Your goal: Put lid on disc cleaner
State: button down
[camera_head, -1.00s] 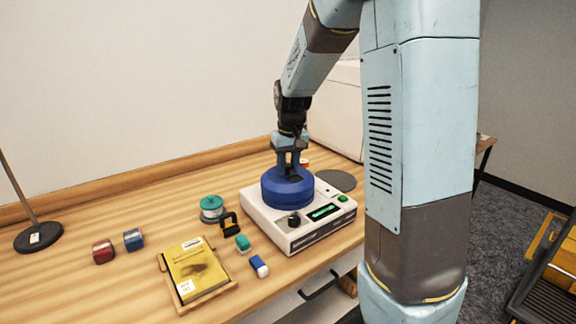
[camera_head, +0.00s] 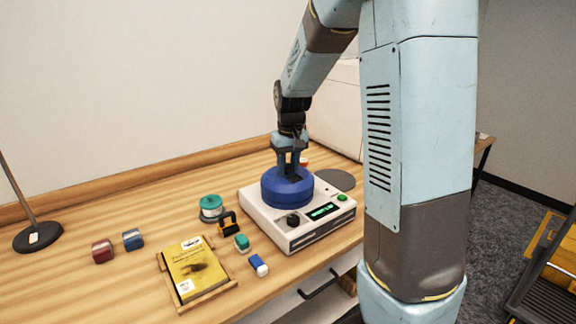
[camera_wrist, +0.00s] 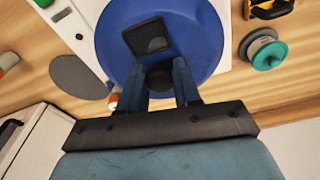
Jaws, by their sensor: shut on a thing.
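The disc cleaner (camera_head: 318,232) is a white box with a dark knob, a lit green display and a green button, standing on the wooden table. The round blue lid (camera_head: 287,190) sits at the top of the cleaner, and it fills the upper middle of the wrist view (camera_wrist: 205,40). My gripper (camera_head: 292,172) comes down from above and is shut on the lid's dark central knob (camera_wrist: 159,78). In the wrist view the fingers (camera_wrist: 160,85) close around that knob. Whether the lid is fully seated is hard to tell; its underside is hidden.
A dark round disc (camera_head: 337,180) lies behind the cleaner. Left of it are a green-topped spool (camera_head: 211,207), a black clamp-like item (camera_head: 229,224), small coloured blocks (camera_head: 242,243) and a yellow book (camera_head: 195,268) in a wooden tray. A stand base (camera_head: 38,237) is far left.

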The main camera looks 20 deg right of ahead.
dwell(0.3)
jog(key=shift+c, duration=1.1)
grip_release()
jog(key=shift+r, duration=3.5)
grip_shut()
jog(key=shift+f, duration=2.6)
